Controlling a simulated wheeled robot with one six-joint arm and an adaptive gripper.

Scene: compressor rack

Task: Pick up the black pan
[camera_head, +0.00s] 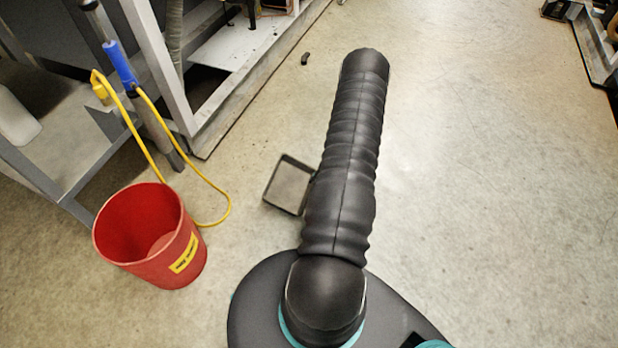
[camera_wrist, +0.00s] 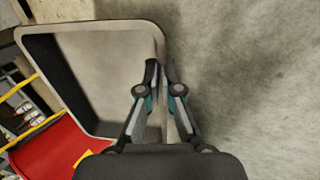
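The black pan (camera_head: 287,187) is a shallow square tray with a dark rim and a greyish inside. In the head view it shows beside my arm, which hides its right edge. In the wrist view the pan (camera_wrist: 62,75) fills the upper left. My gripper (camera_wrist: 160,68) has its two fingertips close together, one on each side of the pan's right wall, with the rim between them. My gripper is hidden in the head view. I cannot tell whether the pan touches the floor.
A red bucket (camera_head: 172,262) with a yellow label stands left of the pan. A yellow cable (camera_head: 226,210) loops from a blue-handled pole (camera_head: 120,64) down behind it. A metal rack frame (camera_head: 165,75) stands at upper left. A small dark object (camera_head: 305,59) lies on the floor. The floor (camera_head: 480,170) at right is clear.

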